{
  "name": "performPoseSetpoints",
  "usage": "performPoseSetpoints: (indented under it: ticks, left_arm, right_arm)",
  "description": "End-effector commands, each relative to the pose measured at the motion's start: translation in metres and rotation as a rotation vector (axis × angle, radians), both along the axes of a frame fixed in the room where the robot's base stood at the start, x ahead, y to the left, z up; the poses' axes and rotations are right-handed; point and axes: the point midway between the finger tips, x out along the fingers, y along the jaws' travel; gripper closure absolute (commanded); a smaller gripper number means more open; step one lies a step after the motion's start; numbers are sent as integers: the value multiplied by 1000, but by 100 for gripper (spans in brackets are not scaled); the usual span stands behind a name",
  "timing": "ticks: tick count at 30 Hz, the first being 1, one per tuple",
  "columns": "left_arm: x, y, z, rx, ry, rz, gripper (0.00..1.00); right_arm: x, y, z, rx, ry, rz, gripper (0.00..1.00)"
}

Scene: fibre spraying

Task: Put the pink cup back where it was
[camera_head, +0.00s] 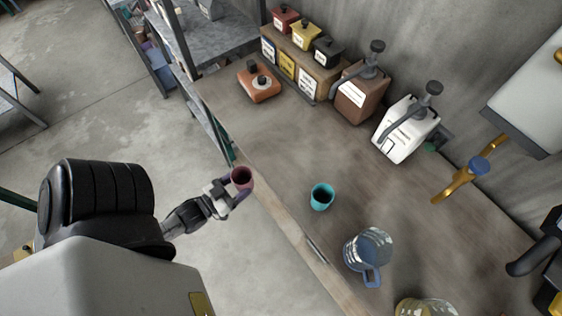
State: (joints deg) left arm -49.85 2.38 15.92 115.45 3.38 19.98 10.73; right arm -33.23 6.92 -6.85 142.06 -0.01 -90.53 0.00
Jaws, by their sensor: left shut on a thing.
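The pink cup (242,178), dark pink and upright with its open top showing, is in my left gripper (236,188) at the left edge of the worktop. The gripper is shut around the cup's side. The cup appears over or just beside the worktop's edge; I cannot tell its height above it. My left arm comes in from the lower left. My right gripper does not show.
A teal cup (321,197) stands on the worktop (275,150) to the right of the pink cup. A blue glass jug (368,252) stands nearer. Brown (359,94) and white (405,130) pump dispensers stand along the wall. The worktop around the teal cup is clear.

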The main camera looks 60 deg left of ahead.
Motion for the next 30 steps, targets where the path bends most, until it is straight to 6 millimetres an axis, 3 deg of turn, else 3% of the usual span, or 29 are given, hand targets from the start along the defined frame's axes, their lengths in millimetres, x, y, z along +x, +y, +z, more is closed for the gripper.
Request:
performPoseSetpoints:
  ticks: [3,7,21,30]
  left_arm:
    - [-15,6,-9,0,0,5,62]
    - [-10,12,-10,-1,-6,7,62]
    - [92,32,-10,0,-6,8,62]
    - [115,36,-11,0,-1,8,62]
  right_arm:
    - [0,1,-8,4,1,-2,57]
    - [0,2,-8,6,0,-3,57]
    - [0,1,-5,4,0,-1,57]
    - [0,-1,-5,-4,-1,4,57]
